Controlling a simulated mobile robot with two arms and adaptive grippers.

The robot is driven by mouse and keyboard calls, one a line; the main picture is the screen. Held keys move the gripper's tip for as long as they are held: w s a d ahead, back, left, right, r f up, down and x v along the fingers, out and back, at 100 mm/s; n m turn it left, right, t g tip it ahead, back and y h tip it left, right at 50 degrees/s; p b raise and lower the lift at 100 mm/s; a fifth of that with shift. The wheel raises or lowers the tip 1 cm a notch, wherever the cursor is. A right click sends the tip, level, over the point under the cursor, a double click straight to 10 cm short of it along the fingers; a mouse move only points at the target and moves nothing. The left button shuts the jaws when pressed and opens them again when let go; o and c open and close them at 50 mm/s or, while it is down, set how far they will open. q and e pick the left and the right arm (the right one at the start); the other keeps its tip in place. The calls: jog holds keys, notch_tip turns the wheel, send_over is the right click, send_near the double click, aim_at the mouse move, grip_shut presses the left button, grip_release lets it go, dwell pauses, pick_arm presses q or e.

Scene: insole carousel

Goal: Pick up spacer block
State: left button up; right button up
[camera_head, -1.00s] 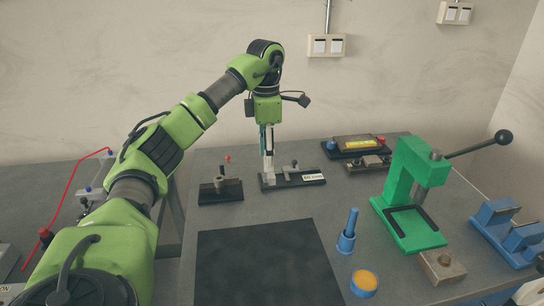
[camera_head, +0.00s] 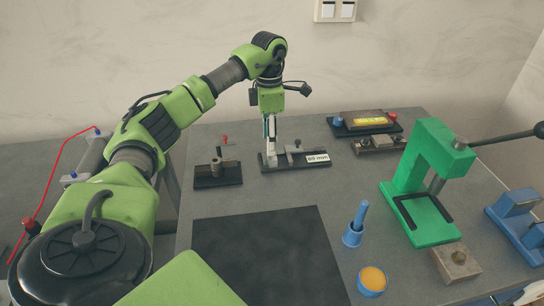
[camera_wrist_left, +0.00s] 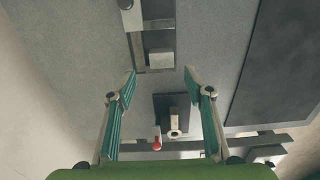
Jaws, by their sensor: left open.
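A fixture with a long dark base (camera_head: 300,165) and a "60 mm" label (camera_head: 317,158) stands near the back of the table. A small pale grey block (camera_head: 272,158) at its left end looks like the spacer block; its edges are hard to separate from the fingers. My left gripper (camera_head: 270,137) points down just above that end. In the left wrist view the left gripper (camera_wrist_left: 160,72) is open, with a grey block (camera_wrist_left: 160,59) on the fixture just beyond its fingertips. No grip on it shows. My right gripper is out of view.
A dark stand with a post (camera_head: 217,172) is left of the fixture. A dark mat (camera_head: 265,250) lies in front. A green press (camera_head: 420,200), blue holder (camera_head: 353,235), orange-topped cup (camera_head: 372,280) and a tray with a yellow-topped box (camera_head: 368,122) stand right.

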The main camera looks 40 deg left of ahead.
aim_at(272, 160)
pick_arm(q)
jog(key=f, duration=0.3)
jog(key=f+p, duration=0.1)
jog(key=shift+w+d+f, duration=0.1)
jog(key=shift+d+f, duration=0.2)
jog(key=shift+f, duration=0.55)
jog(key=c, duration=1.3)
jog(key=shift+r, duration=0.2)
jog(key=shift+c, duration=0.2)
